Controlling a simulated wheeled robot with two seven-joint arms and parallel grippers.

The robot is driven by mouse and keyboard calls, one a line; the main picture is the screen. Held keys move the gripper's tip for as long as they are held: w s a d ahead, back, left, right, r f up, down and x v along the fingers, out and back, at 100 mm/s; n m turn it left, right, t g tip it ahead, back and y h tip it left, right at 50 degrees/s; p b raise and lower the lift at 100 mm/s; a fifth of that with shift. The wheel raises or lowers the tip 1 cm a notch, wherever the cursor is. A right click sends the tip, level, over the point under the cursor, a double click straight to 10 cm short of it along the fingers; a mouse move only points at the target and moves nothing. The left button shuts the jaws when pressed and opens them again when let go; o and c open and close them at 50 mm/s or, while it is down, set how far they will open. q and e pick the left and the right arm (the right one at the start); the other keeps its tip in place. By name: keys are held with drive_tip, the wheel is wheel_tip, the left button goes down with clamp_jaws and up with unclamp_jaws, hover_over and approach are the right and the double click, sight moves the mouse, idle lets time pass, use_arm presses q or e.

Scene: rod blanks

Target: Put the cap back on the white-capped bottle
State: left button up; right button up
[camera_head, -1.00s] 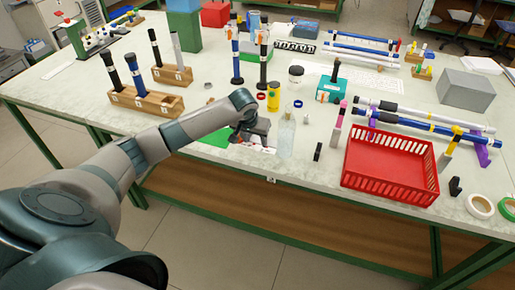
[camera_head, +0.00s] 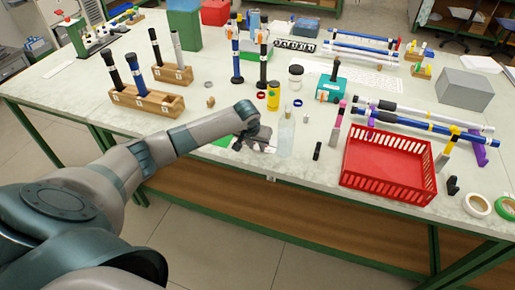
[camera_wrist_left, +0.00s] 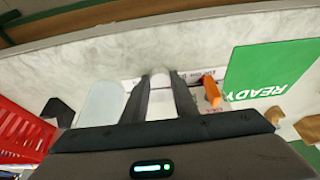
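A clear, pale bottle (camera_head: 287,137) stands upright near the front of the table. It also shows in the left wrist view (camera_wrist_left: 103,103), left of my fingers. My left gripper (camera_wrist_left: 160,82) is low over a printed sheet, just left of the bottle in the head view. A small whitish round piece, which looks like the cap (camera_wrist_left: 160,76), lies between its fingertips with a finger on each side. I cannot tell whether the fingers press on it. Whether the bottle mouth is bare is too small to tell. My right gripper is not in view.
A red basket (camera_head: 389,168) stands right of the bottle, with a small black block (camera_head: 317,151) between them. In the wrist view, a green READY card (camera_wrist_left: 270,72) and an orange piece (camera_wrist_left: 212,91) lie to the right.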

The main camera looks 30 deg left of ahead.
sight(257, 149)
use_arm(q)
drive_tip(key=c, duration=0.4)
drive_tip(key=shift+c, duration=0.2)
drive_tip(key=shift+r+b, duration=0.4)
drive_tip(key=shift+r, duration=0.4)
wheel_tip(257, 149, up, 3)
drive_tip(key=shift+f+b, duration=0.2)
drive_tip(key=shift+b, duration=0.3)
drive_tip(key=s+d+r+b, duration=0.2)
drive_tip(key=d+r, duration=0.5)
drive_tip(key=d, duration=0.4)
drive_tip(key=shift+s+d+b, duration=0.15)
drive_tip(key=shift+d+b, duration=0.05)
drive_tip(key=shift+b, duration=0.1)
